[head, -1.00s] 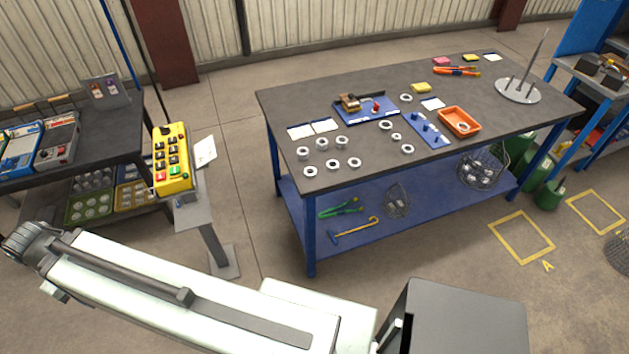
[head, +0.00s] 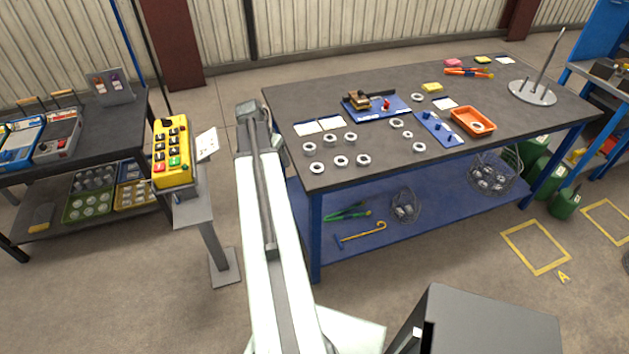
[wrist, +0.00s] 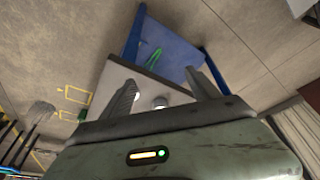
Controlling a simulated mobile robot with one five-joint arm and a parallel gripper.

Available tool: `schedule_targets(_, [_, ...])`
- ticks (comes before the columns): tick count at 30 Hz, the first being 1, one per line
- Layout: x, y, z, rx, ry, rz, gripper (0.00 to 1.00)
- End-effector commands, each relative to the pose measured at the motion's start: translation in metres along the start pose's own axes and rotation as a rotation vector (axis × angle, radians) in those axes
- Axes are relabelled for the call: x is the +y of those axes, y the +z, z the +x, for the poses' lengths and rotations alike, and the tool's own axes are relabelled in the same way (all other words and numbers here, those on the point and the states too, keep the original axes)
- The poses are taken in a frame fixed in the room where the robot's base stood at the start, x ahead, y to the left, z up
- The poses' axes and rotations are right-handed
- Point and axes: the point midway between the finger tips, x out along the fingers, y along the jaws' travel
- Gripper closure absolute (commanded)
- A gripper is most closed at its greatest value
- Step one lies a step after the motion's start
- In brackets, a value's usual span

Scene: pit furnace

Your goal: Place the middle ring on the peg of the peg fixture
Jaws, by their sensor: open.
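Three rings lie in a slanted row on the dark workbench in the head view, and the small middle ring (head: 407,134) lies between two larger ones. Just right of them is a blue plate with short blue pegs (head: 438,128), which looks like the peg fixture. A round grey base with tall spikes (head: 531,93) stands farther right. My gripper (wrist: 160,78) shows in the wrist view with its two fingers apart and nothing held. It points toward the bench from a distance. The head view shows my arm left of the bench but not the fingers clearly.
The workbench (head: 300,100) also carries several nut-like rings (head: 340,160) at its front left, a blue board with a clamp-like tool (head: 375,105) and an orange tray (head: 472,122). A yellow button box (head: 171,150) on a stand is to the left. Open floor lies before the bench.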

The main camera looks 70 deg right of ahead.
Motion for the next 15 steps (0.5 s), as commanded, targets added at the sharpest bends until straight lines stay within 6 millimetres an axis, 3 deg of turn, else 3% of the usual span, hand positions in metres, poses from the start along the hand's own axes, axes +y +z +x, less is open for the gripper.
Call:
schedule_targets(1, [0.029,-0.025,0.019,0.015,0.021,0.088,0.30])
schedule_targets(3, [0.060,-0.049,0.031,0.034,0.042,0.183,0.30])
schedule_targets(6, [0.087,-0.067,0.039,0.051,0.059,0.261,0.30])
schedule_targets(11, [0.095,-0.072,0.041,0.056,0.064,0.285,0.30])
schedule_targets(15, [0.095,-0.070,0.056,0.056,0.064,0.284,0.30])
